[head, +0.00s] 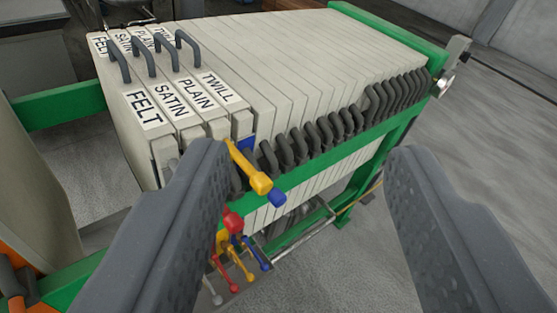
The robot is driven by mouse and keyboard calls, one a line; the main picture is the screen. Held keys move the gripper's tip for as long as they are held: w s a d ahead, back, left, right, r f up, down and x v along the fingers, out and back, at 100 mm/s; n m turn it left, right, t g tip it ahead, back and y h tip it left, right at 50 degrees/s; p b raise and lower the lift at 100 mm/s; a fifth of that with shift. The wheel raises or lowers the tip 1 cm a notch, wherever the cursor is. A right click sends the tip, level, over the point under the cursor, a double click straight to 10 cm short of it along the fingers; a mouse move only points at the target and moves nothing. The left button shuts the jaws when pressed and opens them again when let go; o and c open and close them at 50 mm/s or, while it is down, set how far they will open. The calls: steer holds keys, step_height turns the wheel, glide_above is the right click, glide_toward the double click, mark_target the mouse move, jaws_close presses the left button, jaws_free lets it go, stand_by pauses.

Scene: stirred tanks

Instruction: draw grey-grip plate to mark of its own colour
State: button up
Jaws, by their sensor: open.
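Four labelled pale plates stand upright at the left end of the pack: FELT (142,104), SATIN (170,100), PLAIN (195,94) and TWILL (218,86). Each has a dark top handle. Side grips show in yellow (258,181), blue (277,197) and red (233,220); a grey side grip is not clearly visible, and my left finger covers part of that area. Lower down are small grey (213,297), red (233,287), yellow (248,277) and blue (264,266) ends. My gripper (307,155) is open and empty, its left finger in front of the plates.
Several unlabelled plates (320,50) with dark side handles (330,130) fill the pack to the right. A green rail (330,158) runs along its near side. A gap lies left of FELT, crossed by another green rail (60,105). Grey floor (500,130) is clear at right.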

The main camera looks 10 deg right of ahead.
steer(key=w+d+f+n+p, duration=0.35)
steer(key=w+d+p, duration=0.3)
steer(key=w, duration=0.35)
steer(key=w+d+f+n+y+p, duration=0.2)
steer(key=w+f+n+y+p, duration=0.15)
steer(key=f, duration=0.55)
steer(key=s+a+f+n+g+y+p, duration=0.1)
steer(key=s+a+f+y+p, duration=0.25)
steer(key=f+y+p, duration=0.2)
steer(key=s+a+f+n+y+p, duration=0.1)
steer(key=s+a+f+y+p, duration=0.25)
steer(key=f, duration=0.35)
steer(key=shift+y, duration=0.35)
steer(key=x, duration=1.3)
steer(key=shift+f, duration=0.2)
steer(key=shift+c, duration=0.4)
jaws_close()
